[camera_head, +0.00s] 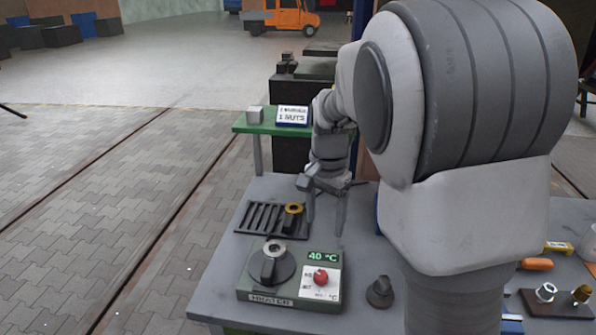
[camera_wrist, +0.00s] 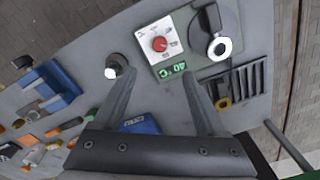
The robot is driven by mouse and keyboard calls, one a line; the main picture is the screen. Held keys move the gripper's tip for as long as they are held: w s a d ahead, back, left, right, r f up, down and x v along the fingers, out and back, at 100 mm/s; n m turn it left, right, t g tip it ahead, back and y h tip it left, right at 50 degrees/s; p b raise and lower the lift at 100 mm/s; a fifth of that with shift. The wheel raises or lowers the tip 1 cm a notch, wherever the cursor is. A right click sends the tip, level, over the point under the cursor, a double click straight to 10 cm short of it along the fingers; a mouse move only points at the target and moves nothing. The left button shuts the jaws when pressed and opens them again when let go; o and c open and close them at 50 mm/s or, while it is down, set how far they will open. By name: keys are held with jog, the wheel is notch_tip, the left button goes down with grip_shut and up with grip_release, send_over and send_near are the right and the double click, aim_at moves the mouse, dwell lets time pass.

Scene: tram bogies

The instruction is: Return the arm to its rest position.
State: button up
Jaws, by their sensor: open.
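My arm reaches down over the grey table (camera_head: 215,270), its large grey and white links filling the right half of the head view. My gripper (camera_head: 326,230) points down above the table, behind the heater and right of the slotted rack. In the wrist view my gripper (camera_wrist: 157,80) has its two fingers wide apart with nothing between them.
The heater (camera_head: 290,290) has a red knob and a 40 °C display. A dark slotted rack (camera_head: 262,218) holds a brass ring (camera_head: 293,209). A dark cone-like part (camera_head: 380,291) stands right of the heater. A green shelf (camera_head: 255,128) carries a sign (camera_head: 292,115).

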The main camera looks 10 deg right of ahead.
jog(key=s+r+n+t, duration=0.2)
jog(key=s+r+n, duration=0.2)
jog(key=s, duration=0.6)
jog(key=s+r+n+t, duration=0.3)
jog(key=s+r+n, duration=0.1)
jog(key=s, duration=0.6)
jog(key=shift+s+r+n+t, duration=0.2)
jog(key=shift+s+n+t, duration=0.15)
jog(key=shift+n, duration=0.45)
